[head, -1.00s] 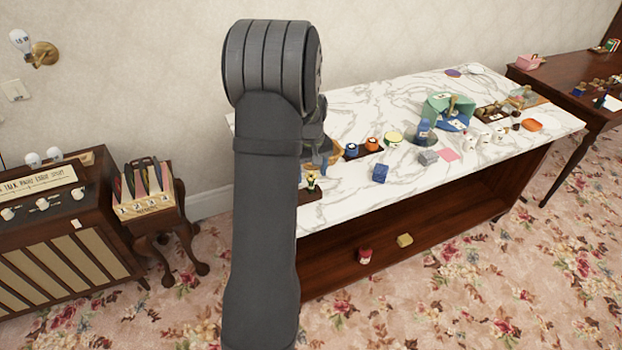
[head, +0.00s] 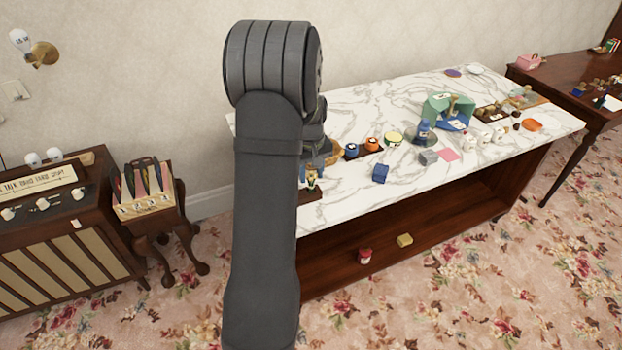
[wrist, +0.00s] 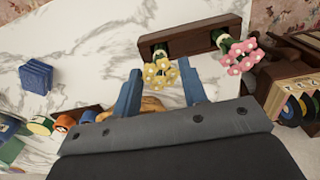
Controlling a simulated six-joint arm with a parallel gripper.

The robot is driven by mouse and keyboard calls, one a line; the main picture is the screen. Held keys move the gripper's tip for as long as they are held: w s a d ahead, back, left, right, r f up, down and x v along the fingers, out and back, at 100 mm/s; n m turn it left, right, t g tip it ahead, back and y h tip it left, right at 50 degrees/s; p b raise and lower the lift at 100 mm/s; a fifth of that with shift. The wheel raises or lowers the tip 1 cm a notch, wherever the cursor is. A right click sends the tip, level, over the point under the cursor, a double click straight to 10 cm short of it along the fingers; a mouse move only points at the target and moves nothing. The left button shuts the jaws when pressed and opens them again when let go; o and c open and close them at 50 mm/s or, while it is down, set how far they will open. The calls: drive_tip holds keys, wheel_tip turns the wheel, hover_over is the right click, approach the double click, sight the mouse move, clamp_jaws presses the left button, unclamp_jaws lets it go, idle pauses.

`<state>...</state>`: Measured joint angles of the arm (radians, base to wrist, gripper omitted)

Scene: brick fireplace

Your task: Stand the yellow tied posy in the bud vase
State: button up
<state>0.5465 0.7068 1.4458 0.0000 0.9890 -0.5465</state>
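The yellow tied posy (wrist: 157,73) has yellow flowers and a green lower part. It stands at a dark wooden rack (wrist: 196,43) on the marble top; in the head view the posy (head: 312,183) shows just right of my arm. My gripper (wrist: 160,69) is open, its two blue fingers on either side of the yellow flowers in the wrist view, with gaps showing. I cannot tell whether the fingers are level with the posy. A pink posy (wrist: 236,57) stands at the other end of the rack. I cannot make out the bud vase for certain.
A blue block (head: 381,173) lies on the marble top (head: 345,196). Round tins (head: 372,144), a grey block (head: 428,157) and a blue bottle (head: 423,133) stand farther right. A wicker basket (head: 333,156) is partly hidden by my arm. Bare marble lies around the blue block.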

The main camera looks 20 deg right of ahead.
drive_tip(key=shift+r, duration=1.65)
drive_tip(key=shift+r, duration=0.95)
drive_tip(key=shift+w, duration=0.1)
drive_tip(key=w+a+r, duration=0.3)
drive_tip(key=w+r, duration=0.1)
drive_tip(key=w, duration=0.2)
drive_tip(key=w+a+r, duration=0.3)
drive_tip(key=w+r, duration=0.2)
drive_tip(key=w, duration=0.2)
drive_tip(key=shift+w+a, duration=0.15)
drive_tip(key=shift+a, duration=0.1)
drive_tip(key=shift+f, duration=0.2)
drive_tip(key=shift+f, duration=2.8)
